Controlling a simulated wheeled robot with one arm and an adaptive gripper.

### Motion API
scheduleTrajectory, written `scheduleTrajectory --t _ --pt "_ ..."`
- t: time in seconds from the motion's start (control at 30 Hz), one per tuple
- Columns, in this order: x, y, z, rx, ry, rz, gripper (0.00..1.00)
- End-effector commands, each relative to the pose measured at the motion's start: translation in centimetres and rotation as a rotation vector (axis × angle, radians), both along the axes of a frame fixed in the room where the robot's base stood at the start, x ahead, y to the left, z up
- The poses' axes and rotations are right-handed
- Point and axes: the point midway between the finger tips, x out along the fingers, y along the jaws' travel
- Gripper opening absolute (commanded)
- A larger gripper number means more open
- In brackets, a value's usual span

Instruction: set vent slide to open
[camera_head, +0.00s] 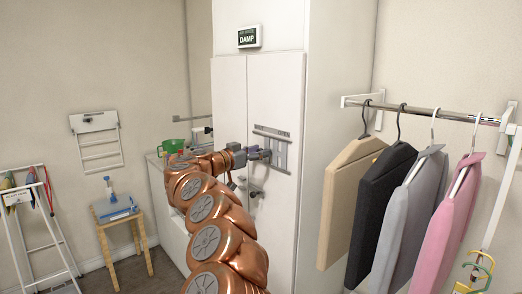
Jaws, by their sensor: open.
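A grey vent slide (281,154) with vertical slots and a horizontal top rail is set on the right door of the tall white cabinet (275,85). My copper-coloured arm reaches up to it from the bottom of the picture. My gripper (266,154) is open, at the left part of the vent slide. It hides part of the slots. I cannot tell whether the fingers touch the slide. The slide's setting is too small to tell. A small sign reading DAMP (249,37) is on the cabinet above.
A dark knob (256,191) sits on the cabinet door below my gripper. Hanging garments (385,195) on a rail (430,112) stand to the right. A wooden stool (118,222) and a white drying rack (45,235) are at the left. A green jug (172,145) stands behind my arm.

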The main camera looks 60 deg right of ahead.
Motion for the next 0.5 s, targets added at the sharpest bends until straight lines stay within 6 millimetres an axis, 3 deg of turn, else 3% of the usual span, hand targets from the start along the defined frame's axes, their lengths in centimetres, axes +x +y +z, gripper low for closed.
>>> scheduleTrajectory --t 0.37,0.5 --pt "-0.23 -0.98 -0.02 -0.001 0.000 0.002 0.51" --pt "-0.24 -0.97 -0.01 -0.001 0.000 0.002 0.37"
